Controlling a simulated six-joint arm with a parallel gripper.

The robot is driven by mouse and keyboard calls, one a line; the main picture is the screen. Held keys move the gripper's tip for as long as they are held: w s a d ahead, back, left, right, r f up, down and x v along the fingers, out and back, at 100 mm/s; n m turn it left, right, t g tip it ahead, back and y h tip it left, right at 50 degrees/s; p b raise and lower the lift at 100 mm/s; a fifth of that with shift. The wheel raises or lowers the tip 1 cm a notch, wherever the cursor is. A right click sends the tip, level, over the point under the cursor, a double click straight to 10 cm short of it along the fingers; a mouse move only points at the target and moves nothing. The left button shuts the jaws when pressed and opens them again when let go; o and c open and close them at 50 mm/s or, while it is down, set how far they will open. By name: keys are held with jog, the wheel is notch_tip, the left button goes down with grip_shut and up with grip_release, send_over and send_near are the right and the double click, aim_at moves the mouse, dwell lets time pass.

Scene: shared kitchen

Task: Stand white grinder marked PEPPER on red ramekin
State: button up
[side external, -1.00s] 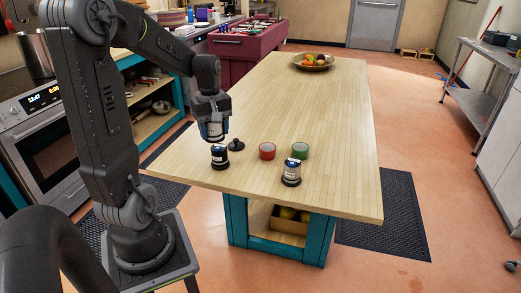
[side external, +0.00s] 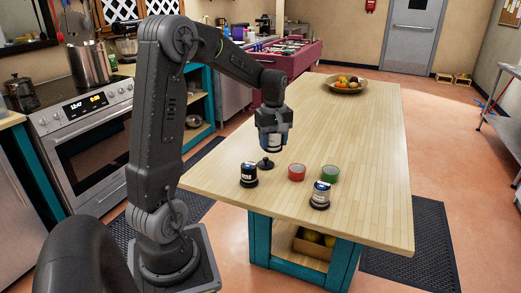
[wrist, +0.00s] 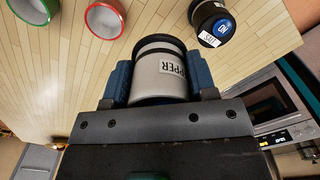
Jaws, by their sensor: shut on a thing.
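My gripper (side external: 271,130) is shut on the white grinder (wrist: 150,88), held in the air above the table. Its label shows the letters PPER in the wrist view, and it has a dark band at its far end. The held grinder also shows below the gripper in the side view (side external: 273,142). The red ramekin (side external: 296,173) stands on the table, to the right of and below the held grinder in the side view. It shows at the upper left in the wrist view (wrist: 90,30), apart from the grinder. It looks empty there.
A green ramekin (side external: 329,174) stands right of the red one. Two other labelled grinders, a left one (side external: 248,174) and a front one (side external: 320,195), stand on the wooden table (side external: 370,200). A fruit bowl (side external: 344,88) is far back.

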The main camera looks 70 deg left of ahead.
jog(key=w+d+f, duration=0.1)
jog(key=w+d, duration=0.1)
jog(key=w, duration=0.6)
jog(key=shift+a+f, duration=0.15)
jog(key=shift+f, duration=1.3)
jog(key=shift+a+f, duration=0.1)
jog(key=shift+f, duration=1.35)
jog(key=shift+f, duration=0.55)
jog(key=o, duration=0.8)
jog(key=shift+f, duration=0.1)
jog(key=shift+r, duration=5.55)
jog(key=shift+d, duration=0.1)
